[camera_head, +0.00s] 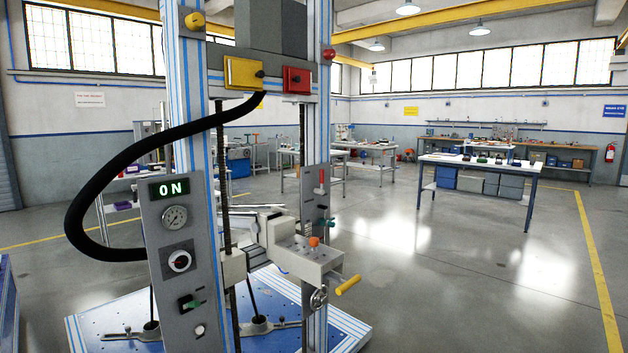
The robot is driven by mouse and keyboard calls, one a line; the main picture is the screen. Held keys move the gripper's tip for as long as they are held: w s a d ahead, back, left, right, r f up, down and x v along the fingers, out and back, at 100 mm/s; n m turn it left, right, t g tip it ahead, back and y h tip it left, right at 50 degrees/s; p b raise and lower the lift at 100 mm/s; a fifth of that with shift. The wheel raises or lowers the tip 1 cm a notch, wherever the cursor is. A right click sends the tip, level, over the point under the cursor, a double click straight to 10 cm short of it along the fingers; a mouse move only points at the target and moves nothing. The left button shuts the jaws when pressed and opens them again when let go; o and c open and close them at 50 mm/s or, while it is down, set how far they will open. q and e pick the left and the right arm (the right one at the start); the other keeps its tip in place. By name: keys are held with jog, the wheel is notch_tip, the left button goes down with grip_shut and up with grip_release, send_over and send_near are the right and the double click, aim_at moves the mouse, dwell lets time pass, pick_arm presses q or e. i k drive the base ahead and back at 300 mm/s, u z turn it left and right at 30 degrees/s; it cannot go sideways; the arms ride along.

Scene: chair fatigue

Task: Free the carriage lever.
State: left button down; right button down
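A tall test frame stands left of centre in the head view, with metal columns edged in blue. Its grey carriage (300,258) sits between the columns at lower middle height. On the carriage are an orange knob (314,242), a yellow handle (348,285) sticking out to the right, and a round handwheel (319,298) below. A red lever (321,178) and a teal handle (326,223) are on the right column. I cannot tell which part is the carriage lever or what holds it. Neither gripper is in view.
The control panel (176,265) reads ON and has a gauge, a dial and a green switch. A black hose (85,190) loops out left. The blue base plate (105,318) carries fixtures. Workbenches (480,163) stand behind; the floor at right is clear.

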aim_at(322, 181)
jog(key=u, duration=1.2)
jog(key=i, duration=0.85)
jog(key=z, duration=1.55)
